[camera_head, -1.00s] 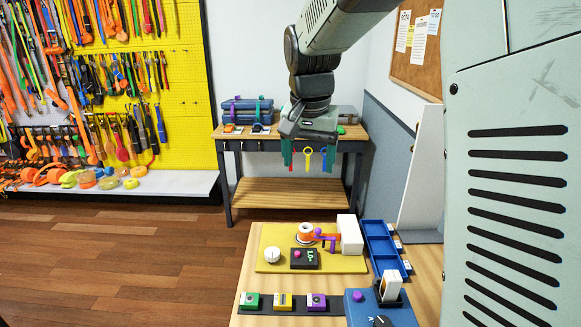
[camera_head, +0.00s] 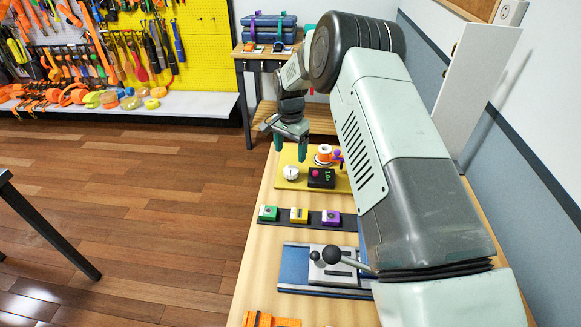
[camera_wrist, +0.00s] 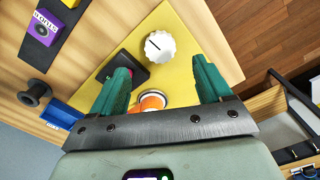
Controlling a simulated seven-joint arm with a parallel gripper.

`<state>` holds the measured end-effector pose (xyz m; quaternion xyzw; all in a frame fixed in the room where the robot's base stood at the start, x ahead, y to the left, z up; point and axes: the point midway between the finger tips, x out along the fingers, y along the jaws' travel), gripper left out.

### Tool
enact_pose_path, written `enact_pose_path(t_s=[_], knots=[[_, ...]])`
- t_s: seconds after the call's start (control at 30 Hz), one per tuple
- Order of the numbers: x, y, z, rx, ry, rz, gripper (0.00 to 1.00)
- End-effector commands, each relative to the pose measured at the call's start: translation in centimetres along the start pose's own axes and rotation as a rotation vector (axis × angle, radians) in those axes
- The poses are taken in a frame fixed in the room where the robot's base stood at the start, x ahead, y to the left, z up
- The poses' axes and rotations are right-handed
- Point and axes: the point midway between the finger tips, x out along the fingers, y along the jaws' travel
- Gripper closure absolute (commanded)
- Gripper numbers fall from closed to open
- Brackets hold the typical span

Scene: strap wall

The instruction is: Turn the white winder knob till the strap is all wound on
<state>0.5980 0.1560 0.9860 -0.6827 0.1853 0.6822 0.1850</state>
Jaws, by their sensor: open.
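The white winder knob (camera_head: 291,173) stands on the yellow board at its left side. In the wrist view the knob (camera_wrist: 160,46) has a ridged rim and a dark line on its face. My gripper (camera_head: 290,155) is above the board's far left part, with green fingers apart and nothing between them. In the wrist view my gripper (camera_wrist: 161,75) has the knob just beyond its fingertips, not touching. An orange-and-white spool (camera_head: 323,154) sits behind a black counter box (camera_head: 321,178). The spool also shows in the wrist view (camera_wrist: 152,101), partly hidden. The strap's end is hidden.
A dark strip (camera_head: 270,223) holds green, yellow and purple blocks in front of the board. A blue base with a black-knobbed lever (camera_head: 331,256) stands nearer. My arm covers the table's right side. The air above the knob is clear.

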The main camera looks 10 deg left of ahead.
Motion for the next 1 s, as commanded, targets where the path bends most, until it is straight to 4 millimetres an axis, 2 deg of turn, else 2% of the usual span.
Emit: enact_pose_path(t_s=[0.03,0.2,0.4,0.8,1.0], knots=[[1.2,0.1,0.1,0.0,-0.004,0.003,0.22],[4.4,0.1,0.1,-0.001,-0.003,0.002,0.22],[6.8,0.0,0.0,0.0,-0.002,0.001,0.22],[7.5,0.0,0.0,0.0,0.0,-0.001,0.22],[7.5,0.0,0.0,-0.001,0.0,0.0,0.53]])
